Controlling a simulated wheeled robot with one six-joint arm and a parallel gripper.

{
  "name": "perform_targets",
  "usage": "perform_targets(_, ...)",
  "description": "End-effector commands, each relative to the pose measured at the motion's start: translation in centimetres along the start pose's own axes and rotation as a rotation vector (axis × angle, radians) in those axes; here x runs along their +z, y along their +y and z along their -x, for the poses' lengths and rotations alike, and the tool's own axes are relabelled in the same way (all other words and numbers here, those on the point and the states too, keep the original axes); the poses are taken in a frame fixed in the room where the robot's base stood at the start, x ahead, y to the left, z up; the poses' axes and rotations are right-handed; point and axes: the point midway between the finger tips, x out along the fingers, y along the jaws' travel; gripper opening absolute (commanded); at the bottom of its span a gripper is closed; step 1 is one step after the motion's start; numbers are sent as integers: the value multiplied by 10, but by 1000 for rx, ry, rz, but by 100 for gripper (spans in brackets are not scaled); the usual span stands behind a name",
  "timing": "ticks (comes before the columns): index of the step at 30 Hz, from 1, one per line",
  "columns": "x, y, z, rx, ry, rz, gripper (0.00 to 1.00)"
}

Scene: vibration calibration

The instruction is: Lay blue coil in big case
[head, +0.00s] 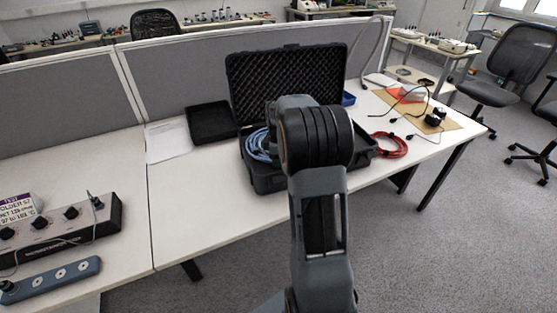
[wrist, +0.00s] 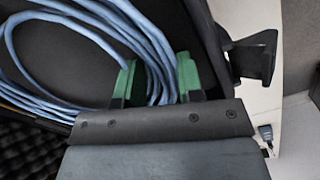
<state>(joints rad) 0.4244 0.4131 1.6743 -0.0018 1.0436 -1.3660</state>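The big black case (head: 287,85) stands open on the white table, its foam-lined lid raised at the back. The blue coil (head: 258,146) shows at the left part of the case, inside or just above it; my arm hides the rest. In the wrist view the blue coil (wrist: 100,35) spreads over the dark case interior, near the case wall (wrist: 205,40). My gripper (wrist: 156,82) has green fingertips on both sides of a bundle of the coil's strands, which fills the gap between them. In the head view my gripper is hidden behind my arm.
A red coil (head: 390,146) lies on the table right of the case. A flat black tray (head: 212,122) and white paper (head: 168,138) lie to the left. A control box (head: 65,225) and a power strip (head: 50,278) are at the far left.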

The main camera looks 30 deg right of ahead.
Motion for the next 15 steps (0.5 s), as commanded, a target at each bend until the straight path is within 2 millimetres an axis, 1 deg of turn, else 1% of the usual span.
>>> perform_targets(1, 0, -2, -2, -8, -1, 0, 38)
perform_targets(3, 0, -2, -2, -8, -1, 0, 45)
perform_targets(11, 0, -1, 0, -5, -1, 0, 45)
perform_targets(15, 0, 0, 14, -1, 0, 0, 45)
